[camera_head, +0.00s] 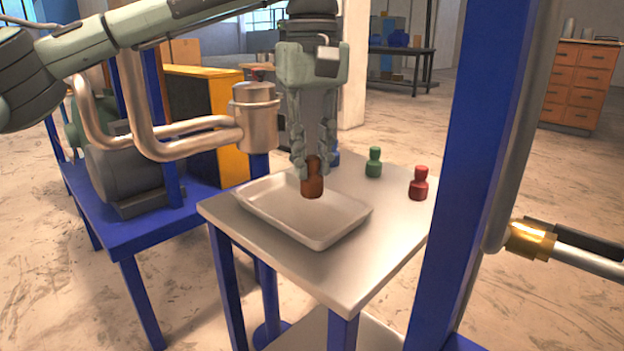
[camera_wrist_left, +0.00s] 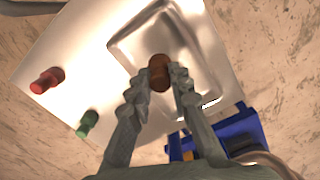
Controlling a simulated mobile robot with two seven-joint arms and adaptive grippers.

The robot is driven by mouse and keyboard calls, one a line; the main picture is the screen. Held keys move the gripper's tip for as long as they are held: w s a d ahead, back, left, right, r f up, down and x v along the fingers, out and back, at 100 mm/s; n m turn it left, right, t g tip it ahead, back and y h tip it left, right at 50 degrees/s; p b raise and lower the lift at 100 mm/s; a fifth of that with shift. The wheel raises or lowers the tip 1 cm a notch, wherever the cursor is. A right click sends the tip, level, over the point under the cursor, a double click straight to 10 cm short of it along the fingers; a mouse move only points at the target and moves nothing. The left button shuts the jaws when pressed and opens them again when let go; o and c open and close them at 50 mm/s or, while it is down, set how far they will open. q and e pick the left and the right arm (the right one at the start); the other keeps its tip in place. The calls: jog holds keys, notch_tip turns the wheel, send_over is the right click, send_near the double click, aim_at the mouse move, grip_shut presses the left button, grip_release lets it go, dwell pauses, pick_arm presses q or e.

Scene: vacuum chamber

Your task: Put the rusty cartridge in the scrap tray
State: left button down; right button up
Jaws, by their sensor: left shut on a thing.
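The rusty cartridge (camera_head: 312,184) is brown and upright, held between the fingertips of my left gripper (camera_head: 313,162). In the head view it shows over the scrap tray (camera_head: 262,222), a shallow pale metal tray on the small table. In the left wrist view the cartridge (camera_wrist_left: 159,72) sits between the fingers of the left gripper (camera_wrist_left: 161,85), with the tray (camera_wrist_left: 121,46) behind it. Whether the cartridge's lower end touches the tray floor I cannot tell. My right gripper is in neither view.
A green cartridge (camera_head: 374,163) and a red cartridge (camera_head: 420,184) stand on the table (camera_head: 376,245) right of the tray. A blue object shows partly behind my gripper. A blue post (camera_head: 480,160) rises at the right. Metal pipes (camera_head: 180,140) stand at the left.

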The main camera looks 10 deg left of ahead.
aim_at(313, 173)
pick_arm(q)
jog(key=shift+f, duration=1.95)
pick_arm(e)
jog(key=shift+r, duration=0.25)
pick_arm(q)
jog(key=shift+f, duration=0.2)
jog(key=c, duration=1.4)
grip_release()
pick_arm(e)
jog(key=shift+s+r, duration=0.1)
pick_arm(q)
jog(key=shift+r, duration=0.1)
jog(key=shift+r, duration=0.3)
notch_tip(313, 173, up, 11)
jog(key=shift+f+p, duration=0.2)
jog(key=shift+p, duration=0.25)
jog(key=shift+r, duration=0.5)
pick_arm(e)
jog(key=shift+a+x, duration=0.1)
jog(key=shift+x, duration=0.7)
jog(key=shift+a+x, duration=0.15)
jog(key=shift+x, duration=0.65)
